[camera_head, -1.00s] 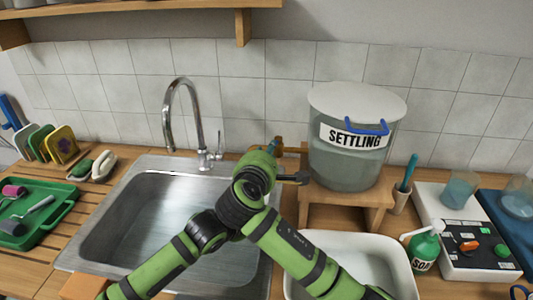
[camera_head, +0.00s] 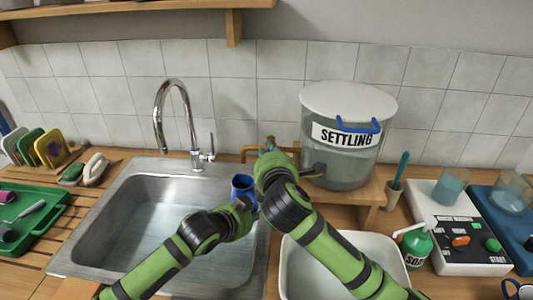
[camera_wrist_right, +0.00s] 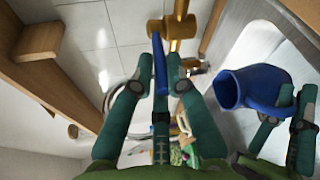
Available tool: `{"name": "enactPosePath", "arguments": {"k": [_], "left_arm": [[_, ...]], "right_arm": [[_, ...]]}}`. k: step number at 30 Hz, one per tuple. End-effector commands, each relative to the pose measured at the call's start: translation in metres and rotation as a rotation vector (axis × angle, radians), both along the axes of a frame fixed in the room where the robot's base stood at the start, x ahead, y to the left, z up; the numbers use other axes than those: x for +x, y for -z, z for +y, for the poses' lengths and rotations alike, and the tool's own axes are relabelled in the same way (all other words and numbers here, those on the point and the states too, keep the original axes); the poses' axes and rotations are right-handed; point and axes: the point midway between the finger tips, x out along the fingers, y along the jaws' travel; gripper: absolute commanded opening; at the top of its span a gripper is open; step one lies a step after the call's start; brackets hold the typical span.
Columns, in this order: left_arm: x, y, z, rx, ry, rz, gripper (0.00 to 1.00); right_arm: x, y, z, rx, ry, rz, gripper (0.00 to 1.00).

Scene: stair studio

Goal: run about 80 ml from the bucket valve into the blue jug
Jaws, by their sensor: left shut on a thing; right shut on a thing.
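The clear bucket (camera_head: 340,167) labelled SETTLING stands on a wooden stand, with a white lid. A brass pipe and valve (camera_head: 250,150) sit left of it. In the right wrist view the brass valve (camera_wrist_right: 180,27) has a blue lever (camera_wrist_right: 160,65). My right gripper (camera_head: 268,150) is at the valve; in its wrist view the fingers (camera_wrist_right: 159,88) are shut on the lever. My left gripper (camera_head: 243,203) is shut on the blue jug (camera_head: 242,184), below and left of the valve. The jug (camera_wrist_right: 250,86) shows its open mouth in the wrist view. I see no stream; the jug's inside is unclear.
The steel sink (camera_head: 125,225) lies left, under a tall tap (camera_head: 160,120). A white basin (camera_head: 290,270) is in front of the stand. A green soap bottle (camera_head: 417,247), a control box (camera_head: 455,260) and glass beakers are at right. A green tray (camera_head: 45,215) is at left.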

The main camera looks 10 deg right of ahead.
Motion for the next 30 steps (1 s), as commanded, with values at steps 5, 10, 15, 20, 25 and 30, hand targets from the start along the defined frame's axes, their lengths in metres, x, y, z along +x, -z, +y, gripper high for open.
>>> {"name": "enactPosePath", "arguments": {"k": [5, 10, 15, 20, 25, 30], "left_arm": [[0.000, -0.001, 0.000, -0.002, 0.001, -0.004, 0.00], [0.001, -0.001, 0.000, -0.002, 0.001, -0.004, 0.00], [0.001, -0.002, 0.000, -0.002, 0.001, -0.004, 0.00], [0.000, -0.002, 0.000, -0.002, 0.001, -0.004, 0.00], [0.000, -0.002, 0.000, -0.002, 0.001, -0.004, 0.00], [0.000, -0.002, 0.000, -0.002, 0.001, -0.004, 0.00]], "right_arm": [[-0.002, 0.010, 0.003, -0.002, -0.005, 0.023, 0.35], [-0.001, 0.007, 0.002, -0.001, -0.003, 0.017, 0.35], [-0.003, 0.005, 0.002, 0.000, -0.003, 0.012, 0.35], [-0.019, 0.001, 0.002, 0.001, -0.005, 0.010, 0.35], [-0.052, -0.006, 0.001, 0.001, -0.007, 0.011, 0.35], [-0.086, -0.013, 0.000, 0.001, -0.006, 0.015, 0.35]]}}
